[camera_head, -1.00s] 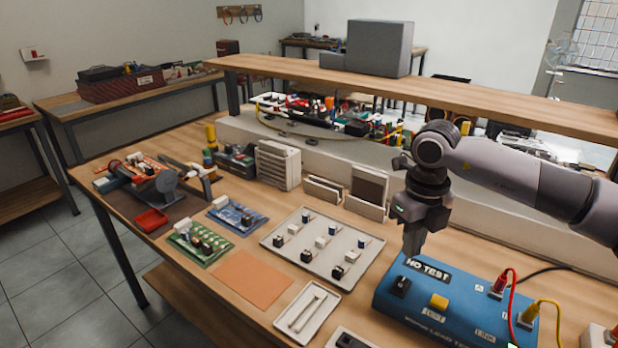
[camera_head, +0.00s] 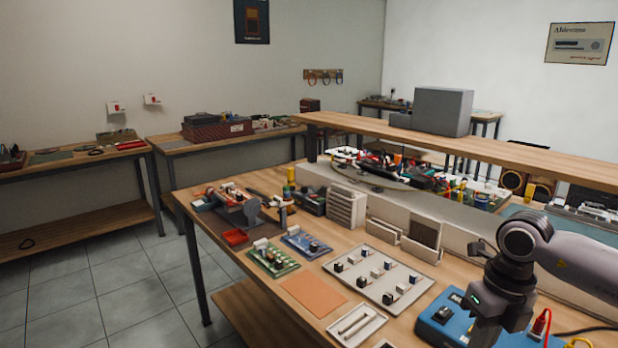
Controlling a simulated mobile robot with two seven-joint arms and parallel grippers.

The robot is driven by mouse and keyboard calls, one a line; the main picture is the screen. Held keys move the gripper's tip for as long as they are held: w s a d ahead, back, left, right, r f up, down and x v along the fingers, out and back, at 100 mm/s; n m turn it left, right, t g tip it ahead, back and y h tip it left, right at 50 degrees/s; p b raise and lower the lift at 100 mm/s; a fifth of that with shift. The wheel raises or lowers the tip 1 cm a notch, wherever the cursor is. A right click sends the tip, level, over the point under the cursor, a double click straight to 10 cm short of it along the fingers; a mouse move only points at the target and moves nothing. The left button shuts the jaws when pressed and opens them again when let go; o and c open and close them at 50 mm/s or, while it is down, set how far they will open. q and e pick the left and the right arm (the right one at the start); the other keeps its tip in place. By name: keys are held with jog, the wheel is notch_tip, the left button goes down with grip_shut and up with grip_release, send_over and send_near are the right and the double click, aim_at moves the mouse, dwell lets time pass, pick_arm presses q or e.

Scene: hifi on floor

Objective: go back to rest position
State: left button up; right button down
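My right arm comes in from the right edge, and its dark gripper (camera_head: 486,338) hangs pointing down in front of the blue test box (camera_head: 440,318). The fingertips run into the bottom edge of the view, so I cannot tell whether they are open or shut. The gripper covers part of the blue box. My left gripper is not in view.
The workbench (camera_head: 350,262) holds a pale tray (camera_head: 345,285) of small components, two circuit boards (camera_head: 272,258), an orange mat (camera_head: 313,295) and a small tray with tweezers (camera_head: 352,326). A raised shelf (camera_head: 400,139) carries a grey box (camera_head: 442,111). The tiled floor (camera_head: 130,285) at left is clear.

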jog(key=s+a+f+g+y, duration=0.1)
jog(key=s+a+y, duration=0.15)
jog(key=a, duration=0.35)
jog(key=s+a+f+n+y, duration=0.1)
jog(key=a+f+y, duration=0.15)
jog(key=a, duration=0.25)
jog(key=s+a+f+g+y, duration=0.1)
jog(key=s+a+y, duration=0.15)
jog(key=a, duration=0.35)
jog(key=s+a+r+m+t+y, duration=0.1)
jog(key=a+r+m+t+y, duration=0.15)
jog(key=a+m+y, duration=0.2)
jog(key=a+r+m+t+y, duration=0.2)
jog(key=a+r+m+y, duration=0.1)
jog(key=a+y, duration=0.25)
jog(key=w+d+f+m+t+h, duration=0.2)
jog(key=d+f+m+t+h, duration=1.05)
jog(key=m, duration=0.95)
jog(key=s+d+f+m+g+h, duration=0.2)
jog(key=s+d+f+m, duration=0.1)
jog(key=s+f, duration=0.3)
jog(key=s+d+f+m+g+h, duration=0.1)
jog(key=s+d+f+m+g, duration=0.1)
jog(key=s+d+f+m, duration=0.2)
notch_tip(320, 180, down, 3)
jog(key=shift+s+d+f+h, duration=0.2)
jog(key=shift+s+h, duration=0.2)
jog(key=shift+s, duration=0.7)
jog(key=shift+m, duration=0.25)
